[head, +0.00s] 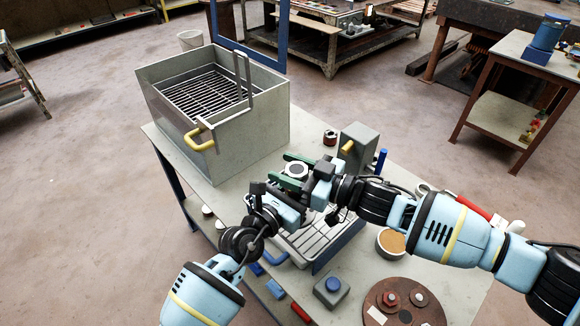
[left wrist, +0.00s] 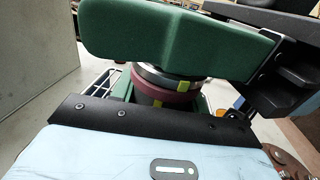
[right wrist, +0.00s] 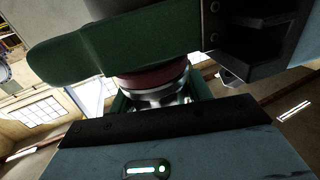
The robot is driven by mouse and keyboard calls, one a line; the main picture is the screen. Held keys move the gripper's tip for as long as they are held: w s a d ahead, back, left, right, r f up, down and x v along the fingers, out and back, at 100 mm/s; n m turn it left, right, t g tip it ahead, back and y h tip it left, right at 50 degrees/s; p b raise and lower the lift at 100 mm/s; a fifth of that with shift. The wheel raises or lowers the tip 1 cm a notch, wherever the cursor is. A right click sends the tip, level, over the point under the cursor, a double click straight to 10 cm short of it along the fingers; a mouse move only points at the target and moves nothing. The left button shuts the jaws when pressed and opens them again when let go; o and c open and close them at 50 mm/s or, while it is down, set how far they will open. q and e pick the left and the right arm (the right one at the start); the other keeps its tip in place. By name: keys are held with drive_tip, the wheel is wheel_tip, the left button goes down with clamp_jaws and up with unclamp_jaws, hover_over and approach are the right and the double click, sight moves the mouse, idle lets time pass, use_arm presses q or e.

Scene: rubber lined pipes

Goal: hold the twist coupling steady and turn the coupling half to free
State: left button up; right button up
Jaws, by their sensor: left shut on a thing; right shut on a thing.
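My left gripper (head: 279,195) is shut on the coupling from the near left. My right gripper (head: 311,172) is shut on it from the right. The fingertip contacts are largely hidden.
A large grey tank (head: 240,130) with a grate and yellow handle stands at the back left of the bench. A grey box (head: 357,145) with a yellow lever is behind my right gripper. A white rack (head: 308,240), a button box (head: 332,290) and a brown disc (head: 408,304) lie in front.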

drive_tip(key=n+g, duration=0.1)
drive_tip(key=g, duration=0.1)
drive_tip(key=n+g+y, duration=0.1)
drive_tip(key=n+g, duration=0.2)
drive_tip(key=g, duration=0.1)
drive_tip(key=shift+s+a+y, duration=0.15)
drive_tip(key=shift+s+y, duration=0.1)
drive_tip(key=shift+y, duration=0.15)
use_arm(q)
drive_tip(key=shift+d, duration=0.1)
use_arm(e)
drive_tip(key=shift+s+n+g, duration=0.15)
drive_tip(key=shift+n+g, duration=0.65)
drive_tip(key=shift+g, duration=0.45)
drive_tip(key=shift+s+n+g, duration=0.1)
drive_tip(key=shift+n+g, duration=0.7)
drive_tip(key=shift+g, duration=0.75)
drive_tip(key=o, duration=1)
drive_tip(key=shift+s, duration=0.1)
drive_tip(key=v, duration=1.2)
drive_tip(key=shift+r, duration=0.2)
use_arm(q)
drive_tip(key=o, duration=1.5)
